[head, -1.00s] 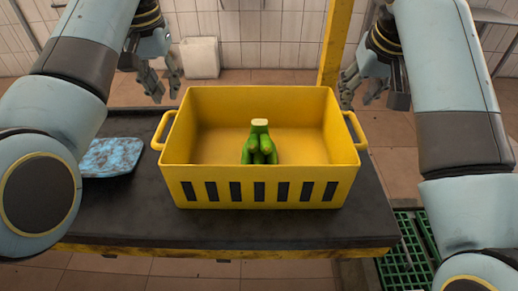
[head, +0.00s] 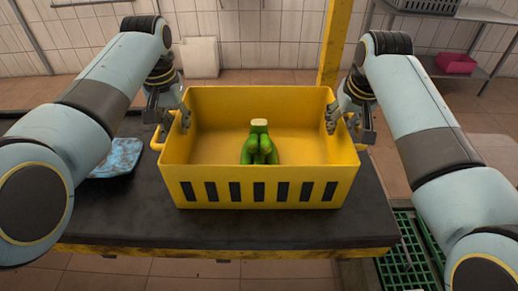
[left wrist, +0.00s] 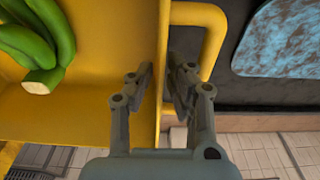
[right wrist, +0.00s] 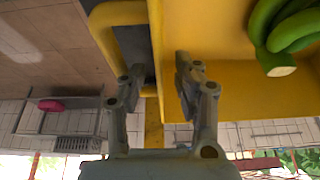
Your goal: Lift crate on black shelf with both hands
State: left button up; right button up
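The yellow crate (head: 260,187) stands on the black shelf (head: 240,228) with a bunch of green bananas (head: 260,150) inside it. My left gripper (head: 172,124) is at the crate's left wall. In the left wrist view its open fingers (left wrist: 157,85) straddle the wall's rim, one inside the crate, one between wall and handle. My right gripper (head: 345,122) is at the right wall. In the right wrist view its fingers (right wrist: 158,85) are open, one over the crate's inside and one on the handle side. I see a gap between fingers and wall on both sides.
A blue mottled slab (head: 115,158) lies on the shelf left of the crate. A yellow post (head: 335,45) rises behind. Green grating (head: 408,250) lies low at the right. The shelf in front of the crate is clear.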

pick_arm(q)
grip_shut()
pick_arm(e)
jog(key=c, duration=0.4)
grip_shut()
jog(key=shift+w, duration=0.1)
